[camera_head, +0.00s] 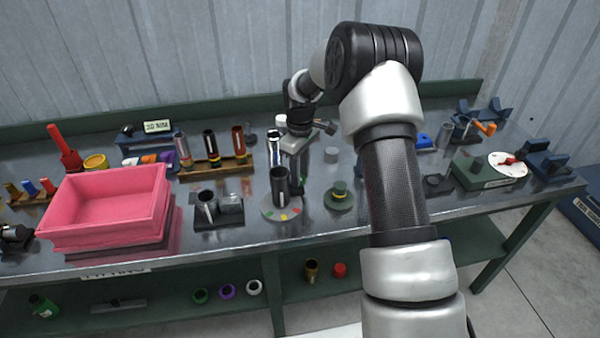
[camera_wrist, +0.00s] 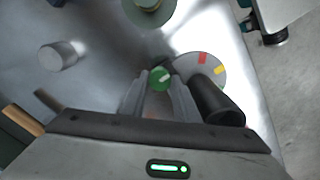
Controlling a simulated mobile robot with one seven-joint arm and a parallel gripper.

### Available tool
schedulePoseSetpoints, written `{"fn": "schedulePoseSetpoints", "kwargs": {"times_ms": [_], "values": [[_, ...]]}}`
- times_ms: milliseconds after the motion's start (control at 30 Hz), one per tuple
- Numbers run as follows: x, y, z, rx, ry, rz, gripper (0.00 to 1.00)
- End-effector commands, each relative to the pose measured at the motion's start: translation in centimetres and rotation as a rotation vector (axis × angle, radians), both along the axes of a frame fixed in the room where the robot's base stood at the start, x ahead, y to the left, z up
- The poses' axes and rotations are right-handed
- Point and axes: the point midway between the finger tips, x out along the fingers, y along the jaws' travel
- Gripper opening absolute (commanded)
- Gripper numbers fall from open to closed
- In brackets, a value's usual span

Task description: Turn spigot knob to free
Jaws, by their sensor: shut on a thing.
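A small round green knob (camera_wrist: 160,77) with a pale pointer line shows in the wrist view, between the fingertips of my gripper (camera_wrist: 159,92). My gripper is shut on it. Beside it is a pale round dial plate (camera_wrist: 190,62) with red and yellow marks, partly covered by a dark upright tube (camera_wrist: 218,105). In the head view my gripper (camera_head: 294,150) reaches down just behind that tube (camera_head: 279,188) and the dial plate (camera_head: 270,211). The green knob cannot be made out there. I cannot tell which mark means free.
A green round base with a knob (camera_head: 340,196) stands right of the dial. A grey cylinder (camera_head: 331,154) stands behind it. A dark fixture (camera_head: 219,211) and a pink bin (camera_head: 105,205) are to the left. A red-and-white dial unit (camera_head: 508,165) is at right.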

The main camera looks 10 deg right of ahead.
Motion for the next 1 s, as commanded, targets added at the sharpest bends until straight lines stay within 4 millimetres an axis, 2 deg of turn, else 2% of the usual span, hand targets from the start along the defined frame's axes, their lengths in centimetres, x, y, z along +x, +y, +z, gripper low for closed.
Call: {"fn": "schedulePoseSetpoints", "kwargs": {"times_ms": [300,333,400,433,767,867,1000], "values": [[0.0,0.0,0.0,-0.001,0.000,0.003,0.05],[0.0,0.0,0.0,-0.001,-0.001,0.003,0.33],[0.0,0.0,0.0,-0.001,-0.001,0.002,0.45],[0.0,0.0,0.0,-0.001,-0.001,0.002,0.47],[0.0,0.0,0.3,0.000,-0.001,0.001,0.47],[0.1,0.0,1.3,-0.001,-0.004,0.001,0.47],[0.1,0.0,4.0,-0.001,-0.005,0.002,0.47]]}}
